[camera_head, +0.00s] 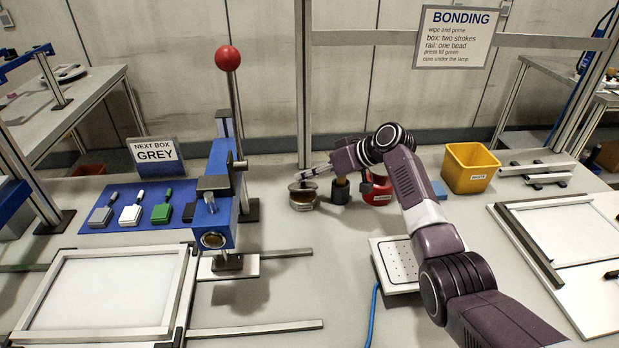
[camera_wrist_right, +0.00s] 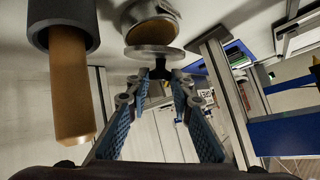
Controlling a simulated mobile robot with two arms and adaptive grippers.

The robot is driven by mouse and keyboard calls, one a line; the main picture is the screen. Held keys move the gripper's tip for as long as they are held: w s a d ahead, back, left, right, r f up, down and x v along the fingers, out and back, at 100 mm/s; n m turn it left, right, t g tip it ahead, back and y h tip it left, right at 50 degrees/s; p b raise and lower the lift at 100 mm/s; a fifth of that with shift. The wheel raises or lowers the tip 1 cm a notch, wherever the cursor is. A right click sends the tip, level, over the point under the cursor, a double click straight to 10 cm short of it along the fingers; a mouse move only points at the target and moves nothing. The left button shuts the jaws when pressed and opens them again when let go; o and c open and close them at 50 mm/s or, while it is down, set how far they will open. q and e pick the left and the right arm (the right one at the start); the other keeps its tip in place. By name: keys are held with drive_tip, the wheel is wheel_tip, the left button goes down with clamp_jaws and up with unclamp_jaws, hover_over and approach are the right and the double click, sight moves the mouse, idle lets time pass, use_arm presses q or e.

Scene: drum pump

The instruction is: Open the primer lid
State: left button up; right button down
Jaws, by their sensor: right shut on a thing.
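The primer jar (camera_head: 303,201) is a small round amber-and-metal pot standing on the bench, left of my right forearm. Its flat silver lid (camera_head: 301,186) is level over the jar's mouth. My right gripper (camera_head: 307,174) reaches in from the right and is shut on the knob of the lid. In the right wrist view the lid is a silver disc (camera_wrist_right: 154,53) and the knob (camera_wrist_right: 159,72) is between the tips of the two blue-padded fingers (camera_wrist_right: 160,82). My left gripper is not in view.
A dark holder with a brown handle (camera_wrist_right: 72,95) stands close beside the jar. A red pot (camera_head: 377,190) and a yellow bin (camera_head: 469,167) are further right. The blue press (camera_head: 222,190) with its red-knobbed lever (camera_head: 228,58) stands left. Bench in front of the jar is clear.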

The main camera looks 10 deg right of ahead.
drive_tip(key=shift+w+r+m+g+b, duration=0.45)
drive_tip(key=shift+w+g+b, duration=0.35)
drive_tip(key=shift+b, duration=0.8)
